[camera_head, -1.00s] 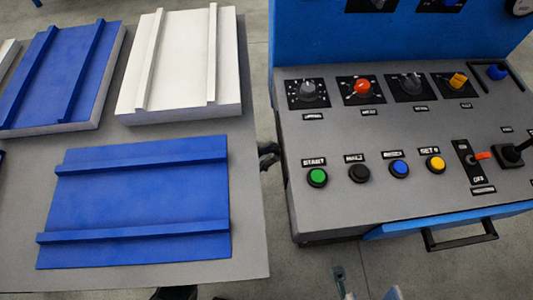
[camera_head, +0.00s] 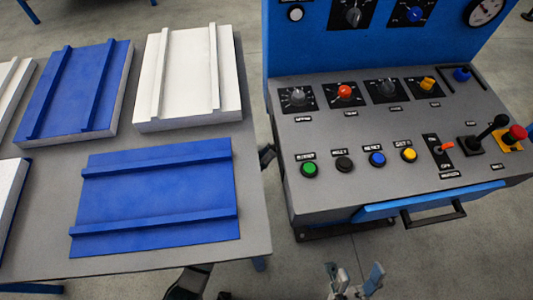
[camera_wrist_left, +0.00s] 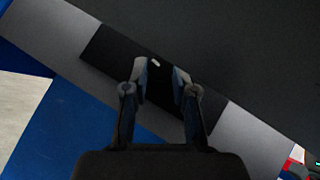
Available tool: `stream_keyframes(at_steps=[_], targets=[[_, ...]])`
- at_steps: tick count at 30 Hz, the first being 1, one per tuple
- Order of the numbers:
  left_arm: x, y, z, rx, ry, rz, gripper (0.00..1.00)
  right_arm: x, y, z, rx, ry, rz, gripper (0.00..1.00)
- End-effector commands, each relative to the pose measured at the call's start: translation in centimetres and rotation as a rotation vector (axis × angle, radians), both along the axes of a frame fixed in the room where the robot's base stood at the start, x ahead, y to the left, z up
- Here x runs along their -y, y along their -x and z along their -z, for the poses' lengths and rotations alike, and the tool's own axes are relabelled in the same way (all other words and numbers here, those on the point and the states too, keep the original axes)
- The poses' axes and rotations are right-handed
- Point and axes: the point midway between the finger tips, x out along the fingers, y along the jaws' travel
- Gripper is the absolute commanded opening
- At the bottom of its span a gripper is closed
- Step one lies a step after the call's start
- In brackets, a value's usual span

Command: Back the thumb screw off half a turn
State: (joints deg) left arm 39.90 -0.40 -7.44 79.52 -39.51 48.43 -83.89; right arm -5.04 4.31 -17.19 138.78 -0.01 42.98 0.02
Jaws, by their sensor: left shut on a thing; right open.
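My left gripper (camera_wrist_left: 161,77) shows in the left wrist view, its two fingers some way apart against a dark thing (camera_wrist_left: 155,48) with a small pale spot between the tips. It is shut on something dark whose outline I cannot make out. In the head view, my right gripper (camera_head: 356,275) is at the bottom edge, with its fingers apart and nothing between them, over the floor in front of the console. I cannot pick out the thumb screw for certain. A blue knob (camera_head: 461,74) stands beside a black angled bar at the console's back right.
The grey console (camera_head: 330,200) carries dials, push buttons, a lever (camera_head: 487,130) and a red knob (camera_head: 516,133). A black drawer handle (camera_head: 433,217) juts from its front. Blue panels (camera_head: 155,200) and a white panel (camera_head: 188,70) lie on the grey table (camera_head: 255,225).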

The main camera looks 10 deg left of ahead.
Motion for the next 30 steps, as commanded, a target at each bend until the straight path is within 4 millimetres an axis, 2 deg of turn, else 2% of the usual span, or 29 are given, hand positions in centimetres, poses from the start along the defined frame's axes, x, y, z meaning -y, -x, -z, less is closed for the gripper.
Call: stream_keyframes(at_steps=[5, 6, 8, 9, 20, 30], targets=[[-0.1, -0.2, -0.2, 0.0, 0.001, -0.006, 0.0, 0.0, 0.0, 0.0, 0.001, 0.0, 0.0, 0.59], [-0.1, -0.2, -0.2, 0.0, 0.001, -0.006, 0.34, 0.0, 0.0, 0.0, 0.001, 0.0, 0.0, 0.59], [-0.1, -0.2, -0.2, 0.0, 0.001, -0.006, 0.49, 0.0, 0.0, 0.0, 0.001, 0.0, 0.0, 0.59], [-0.1, -0.2, -0.2, 0.0, 0.001, -0.005, 0.51, 0.0, 0.0, 0.0, 0.001, 0.0, 0.0, 0.59], [-0.4, 0.3, 0.4, -0.001, -0.001, -0.003, 0.51, 0.1, 0.5, -0.3, 0.009, -0.001, 0.001, 0.59], [-4.2, 3.9, 4.8, -0.003, -0.001, -0.004, 0.51, 0.0, 0.4, -0.3, 0.007, -0.001, 0.001, 0.59]])
